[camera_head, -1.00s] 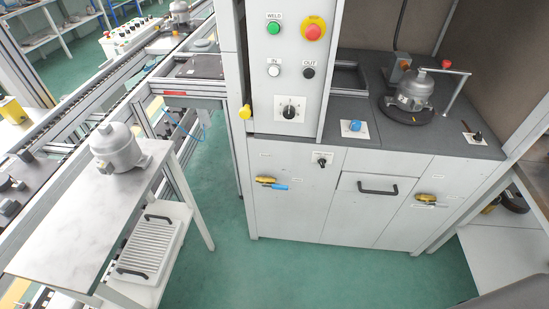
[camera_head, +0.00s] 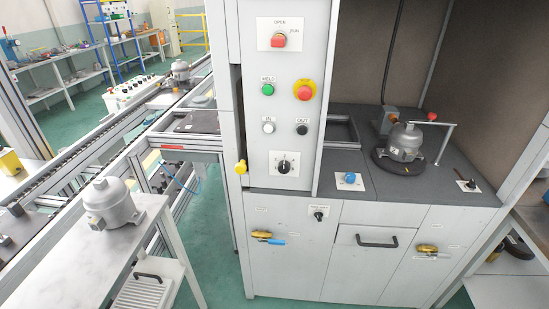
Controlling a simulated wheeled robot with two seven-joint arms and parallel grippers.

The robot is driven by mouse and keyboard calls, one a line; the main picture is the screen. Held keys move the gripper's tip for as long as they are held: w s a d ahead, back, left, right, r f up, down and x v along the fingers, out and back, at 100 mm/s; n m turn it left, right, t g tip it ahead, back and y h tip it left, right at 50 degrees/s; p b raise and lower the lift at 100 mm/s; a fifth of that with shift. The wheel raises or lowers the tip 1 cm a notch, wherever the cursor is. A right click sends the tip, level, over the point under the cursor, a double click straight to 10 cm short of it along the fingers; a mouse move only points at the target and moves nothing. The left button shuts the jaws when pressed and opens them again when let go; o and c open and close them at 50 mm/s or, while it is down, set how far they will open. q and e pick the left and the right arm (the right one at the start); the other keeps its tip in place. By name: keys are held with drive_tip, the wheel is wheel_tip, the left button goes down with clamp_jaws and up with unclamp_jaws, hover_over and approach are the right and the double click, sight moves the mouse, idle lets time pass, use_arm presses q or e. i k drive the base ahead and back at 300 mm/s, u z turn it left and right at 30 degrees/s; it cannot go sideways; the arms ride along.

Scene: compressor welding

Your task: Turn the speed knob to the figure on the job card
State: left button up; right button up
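The black speed knob is probably the rotary knob (camera_head: 284,167) on a white scale plate, low on the cabinet's upright control panel (camera_head: 262,206). Its figures are too small to read. A smaller black knob (camera_head: 318,215) sits on the lower front below a small label. A blue knob (camera_head: 350,178) is on a white plate on the dark worktop. No job card can be made out. Neither gripper is in view.
Above the knob are IN and OUT buttons, a green WELD button (camera_head: 267,89), a red stop button (camera_head: 304,92) and a red OPEN switch (camera_head: 279,40). A grey compressor (camera_head: 405,143) stands on the turntable, another (camera_head: 110,204) on the left side table (camera_head: 150,215).

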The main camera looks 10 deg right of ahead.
sight(284, 166)
drive_tip(key=z, duration=0.3)
drive_tip(key=k, duration=0.75)
drive_tip(key=z, duration=0.6)
drive_tip(key=k, duration=0.5)
drive_tip(key=u, duration=0.85)
drive_tip(key=i, duration=0.9)
drive_tip(key=u, duration=0.65)
